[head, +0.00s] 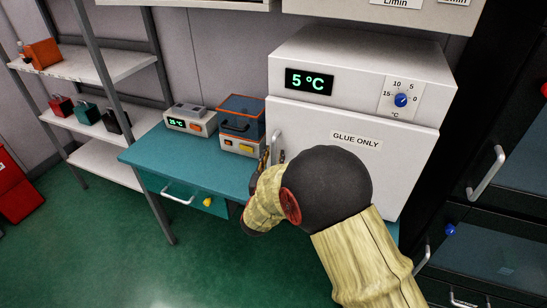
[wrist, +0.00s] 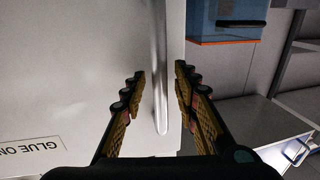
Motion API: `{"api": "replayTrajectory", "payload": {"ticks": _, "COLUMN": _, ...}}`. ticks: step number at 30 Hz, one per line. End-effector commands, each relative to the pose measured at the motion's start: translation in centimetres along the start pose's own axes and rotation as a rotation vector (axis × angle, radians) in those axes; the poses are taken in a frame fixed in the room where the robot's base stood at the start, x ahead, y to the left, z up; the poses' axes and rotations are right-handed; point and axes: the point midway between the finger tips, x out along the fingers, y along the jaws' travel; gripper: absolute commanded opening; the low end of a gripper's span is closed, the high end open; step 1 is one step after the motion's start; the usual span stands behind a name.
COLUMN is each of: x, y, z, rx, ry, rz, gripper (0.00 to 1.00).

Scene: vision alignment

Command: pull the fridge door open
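The small white fridge (head: 300,60) stands on the teal bench, with a "5 °C" display and a blue dial on its top panel. Its door (head: 340,115) carries a "GLUE ONLY" label and looks closed. The vertical metal handle (head: 277,140) is at the door's left edge, partly hidden by my arm. My gripper (head: 265,158) is at the handle. In the wrist view, my gripper (wrist: 160,85) is open, its two padded fingers on either side of the handle (wrist: 160,70), with gaps visible. The door (wrist: 70,70) fills the left of that view.
A blue box with an orange rim (head: 240,115) and a device with a display (head: 190,118) stand on the teal bench (head: 150,152), left of the fridge. A drawer (head: 185,193) is below. Shelves (head: 90,65) stand left; a dark cabinet (head: 500,160) stands right. Green floor is clear in front.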

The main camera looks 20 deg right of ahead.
Motion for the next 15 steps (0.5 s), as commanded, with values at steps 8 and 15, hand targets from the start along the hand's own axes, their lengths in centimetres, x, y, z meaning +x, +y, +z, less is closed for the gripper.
{"api": "replayTrajectory", "payload": {"ticks": 8, "x": 0.0, "y": -0.02, "z": -0.03, "rx": 0.0, "ry": 0.0, "rz": 0.0, "gripper": 0.25}}
{"api": "replayTrajectory", "payload": {"ticks": 15, "x": -0.01, "y": -0.02, "z": -0.03, "rx": 0.0, "ry": 0.0, "rz": -0.001, "gripper": 0.11}}
